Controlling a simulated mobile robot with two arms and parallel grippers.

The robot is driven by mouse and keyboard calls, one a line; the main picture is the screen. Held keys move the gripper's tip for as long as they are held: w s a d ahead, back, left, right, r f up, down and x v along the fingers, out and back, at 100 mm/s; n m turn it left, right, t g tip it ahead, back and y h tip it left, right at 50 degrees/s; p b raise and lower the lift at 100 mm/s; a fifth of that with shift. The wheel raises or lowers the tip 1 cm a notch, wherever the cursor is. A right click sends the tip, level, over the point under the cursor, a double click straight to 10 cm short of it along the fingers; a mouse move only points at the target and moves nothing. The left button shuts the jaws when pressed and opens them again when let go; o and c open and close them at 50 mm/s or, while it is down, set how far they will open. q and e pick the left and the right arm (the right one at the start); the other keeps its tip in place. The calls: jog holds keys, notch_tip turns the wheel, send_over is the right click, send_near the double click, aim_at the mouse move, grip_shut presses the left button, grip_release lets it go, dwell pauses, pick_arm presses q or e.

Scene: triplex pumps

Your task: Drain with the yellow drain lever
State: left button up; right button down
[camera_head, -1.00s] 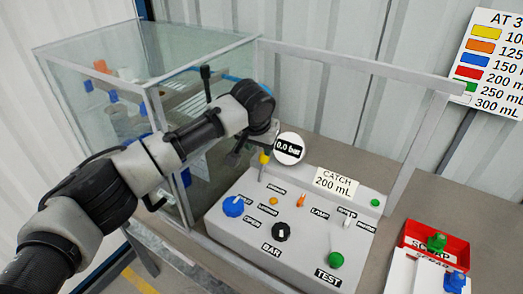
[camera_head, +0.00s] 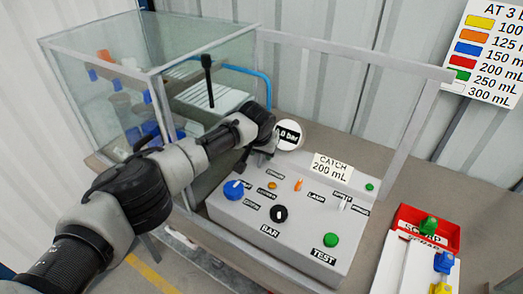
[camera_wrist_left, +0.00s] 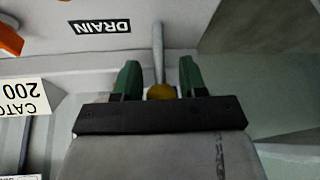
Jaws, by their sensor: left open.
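The drain lever is a thin grey rod with a yellow knob (camera_wrist_left: 160,91), seen in the left wrist view beside the black DRAIN label (camera_wrist_left: 102,27). My left gripper (camera_wrist_left: 158,80) is open, with one green fingertip on each side of the lever. The knob sits between the fingers, close to the gripper body, which partly hides it. In the head view my left gripper (camera_head: 258,160) is over the back left of the grey control box (camera_head: 300,238), and it hides the lever there. My right gripper is not in view.
The box carries a blue knob (camera_head: 234,190), a black BAR knob (camera_head: 279,214), a green TEST button (camera_head: 330,240) and a gauge (camera_head: 289,136). A glass enclosure (camera_head: 105,75) stands behind my arm. A red scrap tray (camera_head: 408,218) is at the right.

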pick_arm(q)
jog(key=shift+c, duration=0.7)
grip_shut()
jog(key=p, duration=0.2)
jog(key=s+t+h+p, duration=0.1)
jog(key=p, duration=0.1)
jog(key=shift+a+r+p, duration=0.25)
jog(key=shift+a+p, duration=0.1)
jog(key=shift+s+a+f+t+h+p, duration=0.1)
jog(key=shift+s+a+t+h+p, duration=0.1)
jog(key=shift+t+h+p, duration=0.25)
jog(key=shift+s+a+f+t+h, duration=0.15)
jog(key=shift+s+t+h, duration=0.1)
jog(key=shift+t, duration=0.5)
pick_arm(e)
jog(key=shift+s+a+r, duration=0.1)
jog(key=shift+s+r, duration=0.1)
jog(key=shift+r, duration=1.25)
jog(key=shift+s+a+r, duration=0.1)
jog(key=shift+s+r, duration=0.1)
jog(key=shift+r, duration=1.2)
pick_arm(q)
jog(key=shift+o, duration=0.7)
grip_release()
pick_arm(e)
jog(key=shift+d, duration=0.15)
